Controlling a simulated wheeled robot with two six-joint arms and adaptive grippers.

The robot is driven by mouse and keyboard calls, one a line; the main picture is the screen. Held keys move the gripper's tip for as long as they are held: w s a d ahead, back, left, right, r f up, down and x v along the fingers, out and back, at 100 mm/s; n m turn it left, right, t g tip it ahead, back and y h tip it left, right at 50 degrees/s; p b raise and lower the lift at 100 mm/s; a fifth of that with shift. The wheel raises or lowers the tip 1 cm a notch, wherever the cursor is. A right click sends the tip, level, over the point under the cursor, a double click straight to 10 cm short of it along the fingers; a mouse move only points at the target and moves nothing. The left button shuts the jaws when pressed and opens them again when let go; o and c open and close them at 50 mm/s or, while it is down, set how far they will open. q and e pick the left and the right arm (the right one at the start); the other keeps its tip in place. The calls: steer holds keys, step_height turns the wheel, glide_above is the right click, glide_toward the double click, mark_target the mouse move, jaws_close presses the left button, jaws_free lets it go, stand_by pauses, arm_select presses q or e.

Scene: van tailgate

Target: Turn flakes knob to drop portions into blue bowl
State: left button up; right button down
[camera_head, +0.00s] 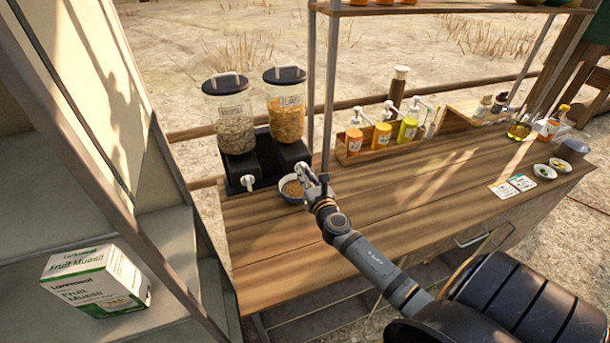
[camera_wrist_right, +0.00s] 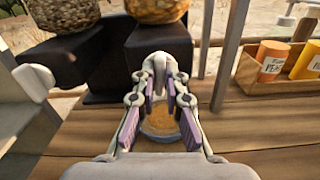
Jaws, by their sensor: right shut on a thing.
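A two-canister cereal dispenser with a black base (camera_head: 265,158) stands at the counter's left end. The right canister (camera_head: 286,108) holds orange-gold flakes; the left canister (camera_head: 232,120) holds greyish muesli. The flakes knob is mostly hidden by my right gripper (camera_head: 302,172), which is shut on it; in the right wrist view the fingers (camera_wrist_right: 160,85) close at the dispenser front. The blue bowl (camera_head: 291,196) sits on the counter under the flakes outlet, just below the gripper, with golden flakes (camera_wrist_right: 160,122) in it. The left, white knob (camera_head: 248,183) is free. My left gripper is not in view.
A muesli box (camera_head: 95,282) lies on a shelf at the lower left. The counter's middle (camera_head: 420,185) is clear.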

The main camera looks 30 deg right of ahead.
steer(key=shift+s+d+f+m+b, duration=0.1)
steer(key=shift+m+b, duration=1.1)
steer(key=shift+m, duration=1.55)
steer(key=shift+w+d+f+m+b, duration=0.15)
steer(key=shift+m+b, duration=1)
steer(key=shift+m, duration=1.55)
steer(key=shift+s+f+m+b, duration=0.15)
steer(key=shift+m+b, duration=1.05)
steer(key=shift+m, duration=1.55)
steer(key=shift+r+m, duration=0.1)
steer(key=shift+m, duration=0.2)
steer(key=c, duration=1.4)
jaws_free()
steer(key=v, duration=1.2)
